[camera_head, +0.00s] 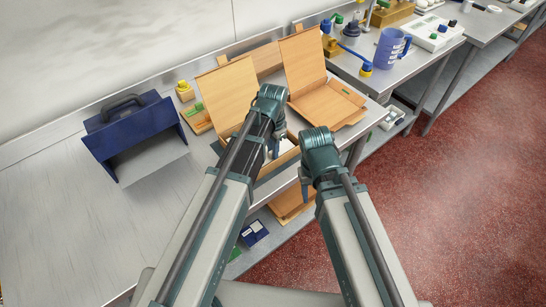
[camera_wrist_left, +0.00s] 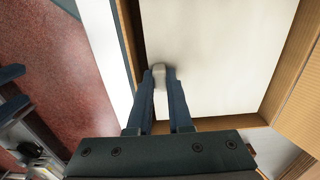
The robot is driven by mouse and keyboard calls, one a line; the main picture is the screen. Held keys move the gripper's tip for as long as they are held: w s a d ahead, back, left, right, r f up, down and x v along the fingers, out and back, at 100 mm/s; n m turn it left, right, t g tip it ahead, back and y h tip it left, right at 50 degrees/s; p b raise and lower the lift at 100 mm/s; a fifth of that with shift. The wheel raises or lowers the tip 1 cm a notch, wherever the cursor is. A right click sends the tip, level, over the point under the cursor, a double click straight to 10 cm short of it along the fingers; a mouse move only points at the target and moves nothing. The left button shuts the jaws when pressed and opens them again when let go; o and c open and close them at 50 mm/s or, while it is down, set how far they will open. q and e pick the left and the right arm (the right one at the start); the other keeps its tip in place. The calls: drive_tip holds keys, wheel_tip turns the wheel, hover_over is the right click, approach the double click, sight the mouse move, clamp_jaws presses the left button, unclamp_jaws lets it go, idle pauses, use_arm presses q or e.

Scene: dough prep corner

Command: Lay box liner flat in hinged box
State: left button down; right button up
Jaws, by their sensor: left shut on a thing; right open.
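The hinged box stands with its wooden lid (camera_head: 228,92) raised, partly hidden behind my left arm. The pale box liner (camera_wrist_left: 225,50) fills much of the left wrist view, within the box's wooden walls (camera_wrist_left: 300,80); a dark gap shows along its left side. In the head view only a small white part of the liner (camera_head: 286,147) shows. My left gripper (camera_wrist_left: 160,72) is shut on the liner at a small light tab near its edge; it also shows in the head view (camera_head: 274,152). Whether the liner lies fully flat is unclear. My right gripper (camera_head: 305,190) is open and empty at the counter's front edge.
A second open wooden box (camera_head: 328,104) stands to the right. A blue carrier with a handle (camera_head: 125,135) stands at the left, and small yellow and green items (camera_head: 186,91) are behind. A blue mug (camera_head: 391,48) is on the right-hand counter. The left counter (camera_head: 60,220) is clear.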

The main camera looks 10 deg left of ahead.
use_arm(q)
drive_tip(key=shift+f+b, duration=0.4)
drive_tip(key=shift+f, duration=0.45)
use_arm(e)
drive_tip(key=shift+f, duration=0.9)
use_arm(q)
drive_tip(key=shift+f, duration=0.15)
drive_tip(key=c, duration=1.1)
unclamp_jaws()
use_arm(e)
drive_tip(key=shift+f, duration=0.1)
use_arm(q)
wheel_tip(320, 180, up, 12)
drive_tip(key=r+p, duration=0.1)
drive_tip(key=p, duration=1.1)
drive_tip(key=s+n, duration=0.1)
drive_tip(key=s, duration=0.4)
drive_tip(key=s+d+n, duration=0.1)
drive_tip(key=s+n, duration=0.1)
drive_tip(key=s, duration=0.2)
drive_tip(key=s+n+y, duration=0.1)
drive_tip(key=s+n, duration=0.1)
drive_tip(key=s, duration=0.3)
drive_tip(key=shift+s+d+f, duration=0.25)
drive_tip(key=shift+s+d, duration=0.05)
use_arm(e)
wheel_tip(320, 180, up, 12)
